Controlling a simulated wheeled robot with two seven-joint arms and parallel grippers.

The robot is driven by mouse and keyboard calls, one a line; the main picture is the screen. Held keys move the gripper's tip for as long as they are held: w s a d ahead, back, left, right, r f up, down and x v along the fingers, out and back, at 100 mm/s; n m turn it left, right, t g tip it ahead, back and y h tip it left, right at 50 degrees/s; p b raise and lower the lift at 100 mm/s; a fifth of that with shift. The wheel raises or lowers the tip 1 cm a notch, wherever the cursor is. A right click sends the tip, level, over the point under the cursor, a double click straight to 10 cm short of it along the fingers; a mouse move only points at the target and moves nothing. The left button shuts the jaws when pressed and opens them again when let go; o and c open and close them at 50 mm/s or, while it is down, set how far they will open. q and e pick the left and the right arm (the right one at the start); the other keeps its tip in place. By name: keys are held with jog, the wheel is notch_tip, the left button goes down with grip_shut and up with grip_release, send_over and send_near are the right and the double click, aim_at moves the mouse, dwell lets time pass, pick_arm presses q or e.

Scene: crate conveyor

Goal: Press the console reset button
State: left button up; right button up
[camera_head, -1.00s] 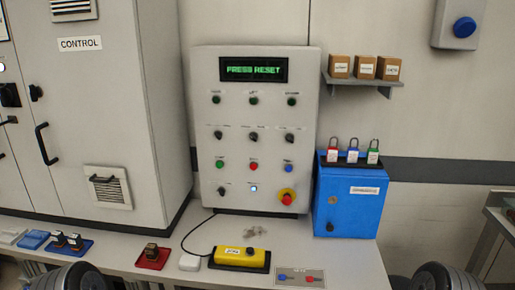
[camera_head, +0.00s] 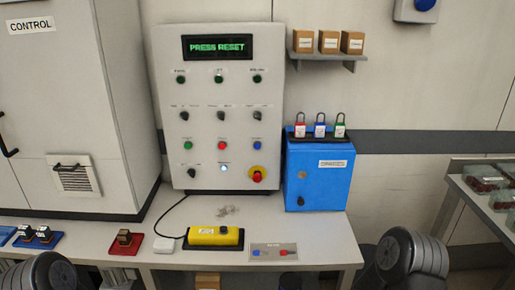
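The grey console (camera_head: 206,100) stands upright at the back of the table. Its display (camera_head: 217,47) reads "PRESS RESET" in green. A small lit white-blue button (camera_head: 224,168) is in its bottom row, left of a red mushroom button (camera_head: 257,176) on a yellow ring. Above are a green button (camera_head: 187,146), a red button (camera_head: 222,146) and a blue button (camera_head: 257,145). The small labels are too blurred to read, so I cannot tell by label which is reset. Parts of my arms show at the lower edges; neither gripper is in view.
A blue box (camera_head: 319,180) with three padlocks stands right of the console. A yellow pendant (camera_head: 213,236) and a grey plate (camera_head: 273,252) lie in front on the table (camera_head: 330,236). A control cabinet (camera_head: 75,110) is left. A shelf (camera_head: 327,57) is above right.

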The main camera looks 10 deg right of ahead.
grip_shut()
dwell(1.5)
